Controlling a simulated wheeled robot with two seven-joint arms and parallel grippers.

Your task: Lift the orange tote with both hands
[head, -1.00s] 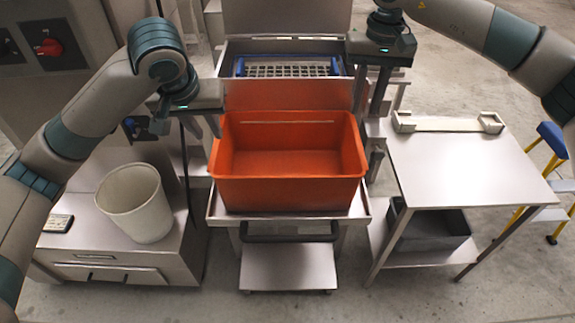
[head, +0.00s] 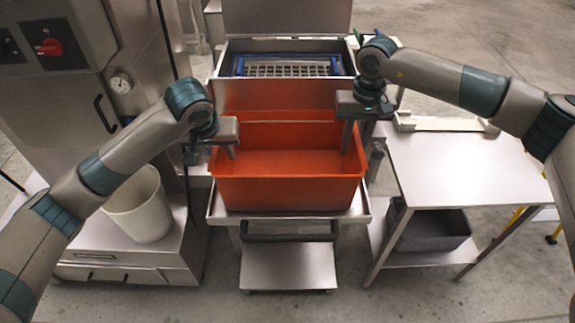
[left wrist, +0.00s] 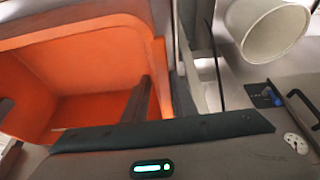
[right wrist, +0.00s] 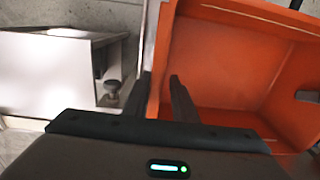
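The orange tote (head: 290,190) stands level on a steel platform in the middle of the head view, open at the top. My left gripper (head: 211,152) is at its left wall, one finger inside and one outside. In the left wrist view the tote (left wrist: 95,75) has its rim between the fingers, which look apart. My right gripper (head: 358,140) is at the right wall, one finger inside. In the right wrist view the tote's (right wrist: 225,60) wall runs between two spread fingers. Contact with the walls cannot be told.
The steel platform (head: 228,220) has a low lip around the tote. A white bin (head: 143,215) stands on a cabinet at left. A blue-handled grid (head: 288,68) lies behind.

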